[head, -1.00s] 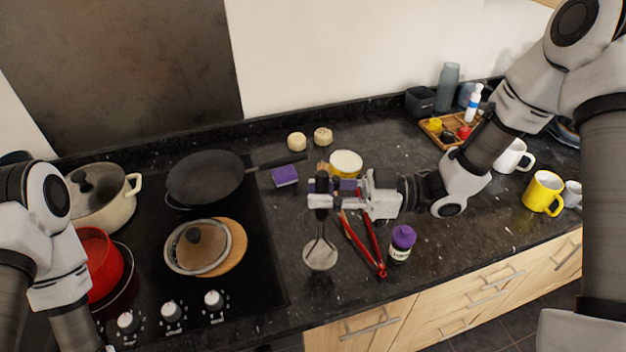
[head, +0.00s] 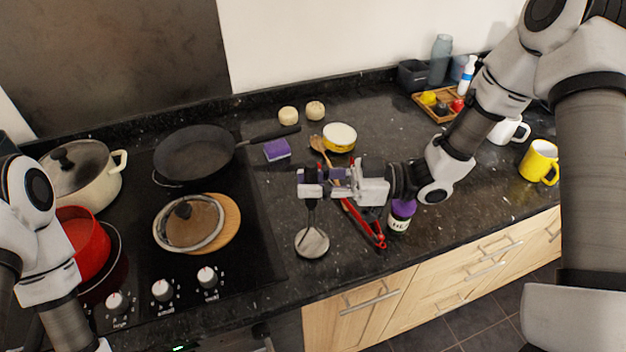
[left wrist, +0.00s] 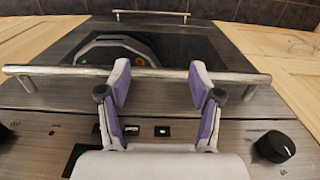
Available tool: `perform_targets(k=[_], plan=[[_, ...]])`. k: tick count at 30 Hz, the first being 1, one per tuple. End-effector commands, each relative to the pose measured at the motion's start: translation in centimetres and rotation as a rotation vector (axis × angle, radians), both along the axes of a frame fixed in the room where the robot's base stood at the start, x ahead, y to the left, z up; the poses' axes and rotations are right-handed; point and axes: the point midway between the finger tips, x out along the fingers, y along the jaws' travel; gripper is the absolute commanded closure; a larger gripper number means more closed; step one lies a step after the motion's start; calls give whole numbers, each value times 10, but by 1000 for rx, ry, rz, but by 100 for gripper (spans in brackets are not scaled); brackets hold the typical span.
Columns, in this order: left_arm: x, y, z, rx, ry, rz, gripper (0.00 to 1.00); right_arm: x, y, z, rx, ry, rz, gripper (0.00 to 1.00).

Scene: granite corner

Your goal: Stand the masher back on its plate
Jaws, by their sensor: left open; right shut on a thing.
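My right gripper (head: 312,182) is shut on the masher's handle, in the middle of the head view. The masher's thin wires run down from the fingers to its round, pale plate (head: 312,243). The masher looks about upright, with the plate at the bottom, over the counter right of the hob. I cannot tell whether the plate touches the counter. Most of the handle is hidden by the gripper. My left gripper (left wrist: 160,82) shows in the left wrist view, open and empty, in front of the oven.
Red-handled tongs (head: 366,226) and a purple-capped bottle (head: 401,216) stand or lie just right of the masher. A yellow tin (head: 339,138), a wooden spoon (head: 319,146) and a purple sponge (head: 277,150) are behind. Counter left of the masher is bare.

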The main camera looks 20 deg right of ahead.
Motion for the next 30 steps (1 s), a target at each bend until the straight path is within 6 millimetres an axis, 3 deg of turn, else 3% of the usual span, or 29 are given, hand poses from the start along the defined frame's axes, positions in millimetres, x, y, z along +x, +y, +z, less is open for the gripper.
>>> perform_targets(k=[17, 18, 20, 30], plan=[[0, 0, -6, 0, 0, 0, 36, 0, 0, -8, 0, 0, 0, 100], [0, 0, -5, 0, 0, 0, 36, 0, 0, -7, 1, 0, 0, 71], [0, 0, -5, 0, 0, 0, 36, 0, 0, -7, 0, 0, 0, 50], [0, 0, -5, 0, 0, 0, 36, 0, -1, -7, 0, 0, -1, 49]])
